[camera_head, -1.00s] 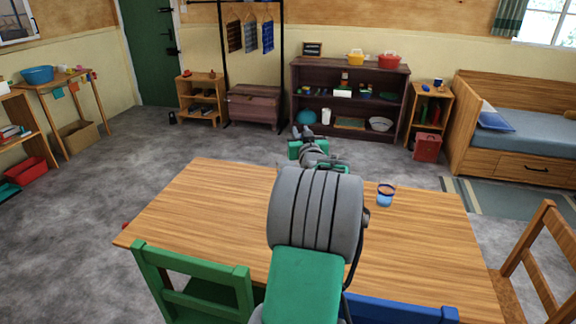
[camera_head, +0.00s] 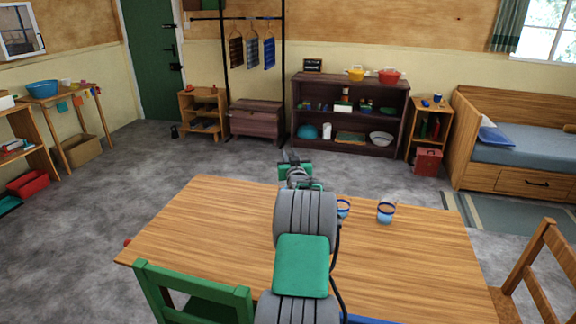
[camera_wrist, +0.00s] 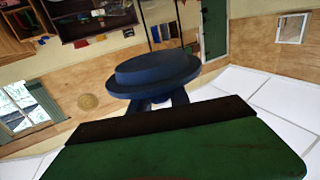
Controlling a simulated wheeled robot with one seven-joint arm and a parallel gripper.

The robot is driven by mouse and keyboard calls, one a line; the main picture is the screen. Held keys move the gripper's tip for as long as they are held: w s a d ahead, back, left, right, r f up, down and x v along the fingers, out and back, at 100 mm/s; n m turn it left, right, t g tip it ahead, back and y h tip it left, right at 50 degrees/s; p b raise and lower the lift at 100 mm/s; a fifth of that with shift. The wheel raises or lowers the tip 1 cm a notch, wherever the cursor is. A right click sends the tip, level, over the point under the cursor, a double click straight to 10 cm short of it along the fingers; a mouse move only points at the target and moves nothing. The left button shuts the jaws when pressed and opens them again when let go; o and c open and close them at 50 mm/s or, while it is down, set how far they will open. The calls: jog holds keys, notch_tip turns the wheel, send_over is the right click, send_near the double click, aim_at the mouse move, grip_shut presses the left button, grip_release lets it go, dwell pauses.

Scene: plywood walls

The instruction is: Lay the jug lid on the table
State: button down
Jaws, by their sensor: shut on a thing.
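The dark blue round lid (camera_wrist: 152,72) is in the middle of the wrist view, held at the tips of my gripper (camera_wrist: 160,101). The fingers are shut on its narrow part, and its wide rim hides much of them. In the head view my gripper (camera_head: 296,168) is beyond the table's far edge in the picture, partly hidden by my arm; the lid cannot be made out there. The wooden table (camera_head: 215,225) fills the lower middle. Two blue-rimmed vessels, one clear of my arm (camera_head: 386,213) and one partly behind it (camera_head: 343,209), stand on it.
A green chair (camera_head: 200,300) is at the table's near left side, and a wooden chair (camera_head: 535,265) at its right. The table's left part and its right front are bare. A dark shelf (camera_head: 350,110) stands by the back wall.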

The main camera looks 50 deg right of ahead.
notch_tip(320, 180, down, 6)
jog(key=w+d+b, duration=0.1)
jog(key=w, duration=0.1)
jog(key=shift+d, duration=0.2)
jog(key=c, duration=1.2)
grip_release()
jog(key=shift+c, duration=0.2)
jog(key=shift+r, duration=0.15)
